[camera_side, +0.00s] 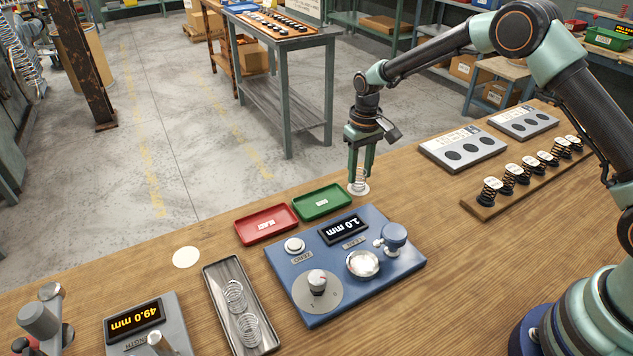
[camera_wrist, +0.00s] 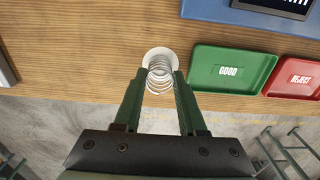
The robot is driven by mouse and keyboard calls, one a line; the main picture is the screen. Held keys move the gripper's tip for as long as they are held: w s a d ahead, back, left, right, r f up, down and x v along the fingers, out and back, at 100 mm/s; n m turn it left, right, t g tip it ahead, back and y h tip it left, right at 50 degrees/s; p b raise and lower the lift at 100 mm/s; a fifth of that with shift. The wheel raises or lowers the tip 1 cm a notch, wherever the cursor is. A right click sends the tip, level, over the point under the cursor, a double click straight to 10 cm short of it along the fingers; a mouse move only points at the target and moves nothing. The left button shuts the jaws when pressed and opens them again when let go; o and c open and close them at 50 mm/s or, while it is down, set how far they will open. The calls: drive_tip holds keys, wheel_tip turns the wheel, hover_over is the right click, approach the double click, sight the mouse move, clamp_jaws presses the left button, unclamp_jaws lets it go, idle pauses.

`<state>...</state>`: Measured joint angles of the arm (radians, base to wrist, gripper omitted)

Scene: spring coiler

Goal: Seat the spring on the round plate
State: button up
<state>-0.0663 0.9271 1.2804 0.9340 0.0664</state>
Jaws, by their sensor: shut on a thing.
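My gripper (camera_side: 360,176) is shut on a wire spring (camera_wrist: 160,75), its fingers on either side of the coils. The spring also shows in the side view (camera_side: 359,184), upright at the table's far edge. A white disc (camera_wrist: 158,54) lies on the table beneath it; I cannot tell whether the spring touches it. A round silvery plate (camera_side: 363,263) is on the blue device (camera_side: 326,297), toward the camera from my gripper, with nothing on it. The blue device's display reads 1.0 mm.
Green GOOD (camera_side: 322,201) and red REJECT (camera_side: 266,224) trays lie left of my gripper, empty. A metal tray (camera_side: 214,287) holds loose springs. Another white disc (camera_side: 186,257) lies bare. A grey gauge (camera_side: 183,312) reads 49.0 mm. A wooden rack (camera_side: 482,209) of labelled springs stands right.

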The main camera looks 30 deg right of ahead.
drive_tip(key=shift+r, duration=0.15)
drive_tip(key=shift+r, duration=0.45)
drive_tip(key=shift+r, duration=0.15)
idle(0.3)
drive_tip(key=shift+r, duration=1.1)
drive_tip(key=s+a+r+n, duration=0.3)
drive_tip(key=s+a, duration=0.4)
drive_tip(key=s, duration=0.3)
drive_tip(key=s+a+r+n, duration=0.2)
drive_tip(key=s+a+n, duration=0.1)
drive_tip(key=s+a, duration=0.55)
drive_tip(key=shift+s+d+f, duration=0.3)
drive_tip(key=shift+f, duration=0.45)
drive_tip(key=shift+s+d+f, duration=0.25)
drive_tip(key=shift+d+f, duration=0.1)
drive_tip(key=shift+f, duration=0.4)
drive_tip(key=shift+s+d+f, duration=0.3)
drive_tip(key=shift+f, duration=0.45)
drive_tip(key=shift+f, duration=0.65)
